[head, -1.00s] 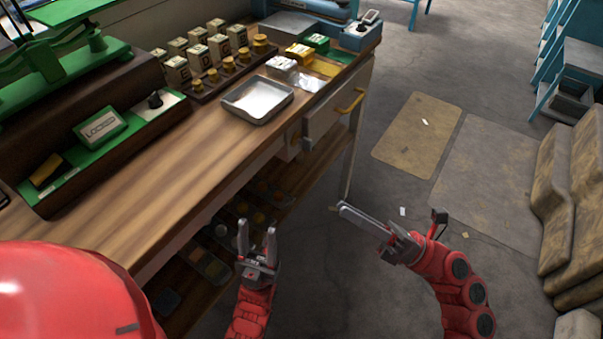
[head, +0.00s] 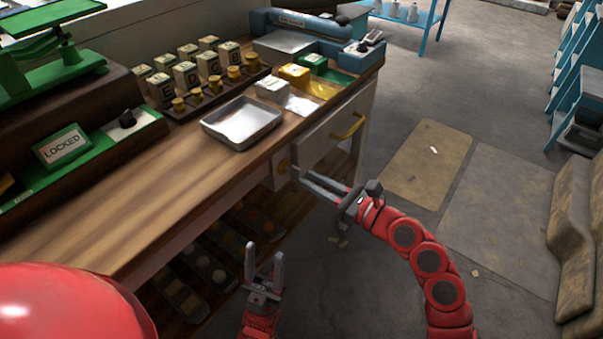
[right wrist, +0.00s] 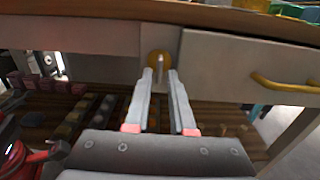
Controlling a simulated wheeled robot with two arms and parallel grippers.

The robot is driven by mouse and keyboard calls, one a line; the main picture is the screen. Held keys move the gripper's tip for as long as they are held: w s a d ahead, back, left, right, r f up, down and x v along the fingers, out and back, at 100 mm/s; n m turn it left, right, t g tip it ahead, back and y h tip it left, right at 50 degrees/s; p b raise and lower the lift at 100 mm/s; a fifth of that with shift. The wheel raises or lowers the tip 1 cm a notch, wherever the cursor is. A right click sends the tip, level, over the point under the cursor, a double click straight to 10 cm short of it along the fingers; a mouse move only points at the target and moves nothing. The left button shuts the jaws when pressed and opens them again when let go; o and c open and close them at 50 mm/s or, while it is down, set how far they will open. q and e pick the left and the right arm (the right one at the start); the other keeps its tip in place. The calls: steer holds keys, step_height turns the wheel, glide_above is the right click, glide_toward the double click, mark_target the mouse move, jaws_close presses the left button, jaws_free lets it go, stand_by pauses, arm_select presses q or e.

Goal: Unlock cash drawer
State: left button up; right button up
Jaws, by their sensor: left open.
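The cash drawer (head: 325,137) is a pale drawer front with a yellow handle (head: 348,126) under the counter's right end; it looks shut. To its left is a brass lock (head: 284,166), seen also in the right wrist view (right wrist: 158,58) with an upright key-like piece in its middle. My right gripper (head: 300,177) points at the lock. In the right wrist view its fingertips (right wrist: 160,76) are apart, just below and either side of the lock; contact cannot be told. My left gripper (head: 264,258) is open and empty, pointing up beside the lower shelf.
A green sign reading LOCKED (head: 62,147) stands on the counter (head: 150,190) at left. A metal tray (head: 241,121), weights and small boxes are on the counter. The lower shelf (head: 225,245) holds several small trays.

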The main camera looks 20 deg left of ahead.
mark_target(300, 175)
steer(key=shift+x, duration=1.75)
jaws_close()
